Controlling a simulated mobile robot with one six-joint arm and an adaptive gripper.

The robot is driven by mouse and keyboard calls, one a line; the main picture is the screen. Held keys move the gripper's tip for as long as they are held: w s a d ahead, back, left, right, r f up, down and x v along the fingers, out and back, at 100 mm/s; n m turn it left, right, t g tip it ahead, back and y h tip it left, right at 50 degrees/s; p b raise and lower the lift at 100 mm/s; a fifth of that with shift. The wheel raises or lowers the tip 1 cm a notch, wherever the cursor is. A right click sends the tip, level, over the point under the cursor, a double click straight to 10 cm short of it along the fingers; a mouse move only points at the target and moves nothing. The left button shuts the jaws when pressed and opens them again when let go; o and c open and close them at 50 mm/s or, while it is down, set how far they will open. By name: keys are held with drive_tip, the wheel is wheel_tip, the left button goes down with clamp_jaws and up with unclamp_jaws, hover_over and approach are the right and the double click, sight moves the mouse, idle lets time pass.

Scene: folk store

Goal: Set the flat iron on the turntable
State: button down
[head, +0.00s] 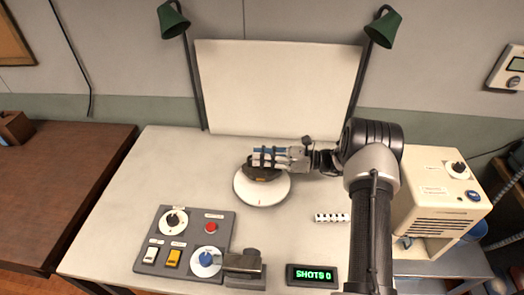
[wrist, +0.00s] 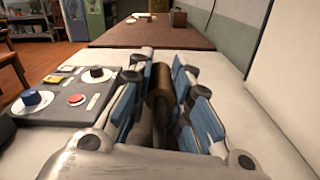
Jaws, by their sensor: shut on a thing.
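The turntable (head: 262,195) is a round white disc on the pale table, in front of the white backdrop. The dark flat iron (head: 263,175) is over the disc's far part. My gripper (head: 268,157) is shut on the iron and reaches in from the right. In the wrist view, its blue-padded fingers flank the iron's brown handle (wrist: 157,100). The gripper hides part of the iron. I cannot tell whether the iron's base touches the disc or hangs just above it. The turntable is not seen in the wrist view.
A grey control panel (head: 185,240) with knobs and buttons lies front left. A metal device (head: 243,263) and a green-lit counter (head: 312,275) stand at the front. A small striped strip (head: 331,217) lies right of the disc. A cream machine (head: 436,195) stands at the right.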

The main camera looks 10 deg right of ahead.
sight(250, 165)
drive_tip(key=shift+f+b, duration=0.6)
drive_tip(key=shift+f, duration=1.45)
drive_tip(key=c, duration=1.5)
unclamp_jaws()
drive_tip(key=shift+o, duration=0.2)
drive_tip(key=p+v, duration=0.1)
drive_tip(key=v, duration=1.1)
drive_tip(key=s+a+r+n+g+h, duration=0.35)
drive_tip(key=s+a+r+n, duration=0.3)
drive_tip(key=r, duration=0.35)
drive_tip(key=s+a+r+n+g+h, duration=0.3)
drive_tip(key=s+a+r+n+h, duration=0.3)
drive_tip(key=r, duration=0.3)
drive_tip(key=s+r+n+t+h, duration=0.1)
drive_tip(key=s+n+h, duration=0.3)
drive_tip(key=s, duration=0.6)
drive_tip(key=s+d+r+n+t+h, duration=0.1)
drive_tip(key=s+r+n+t+h, duration=0.1)
drive_tip(key=s+n, duration=0.5)
drive_tip(key=s+t+h, duration=0.1)
drive_tip(key=s+t, duration=0.1)
drive_tip(key=s, duration=0.1)
drive_tip(key=shift+r+t+h, duration=0.3)
drive_tip(key=shift+t+h, duration=0.05)
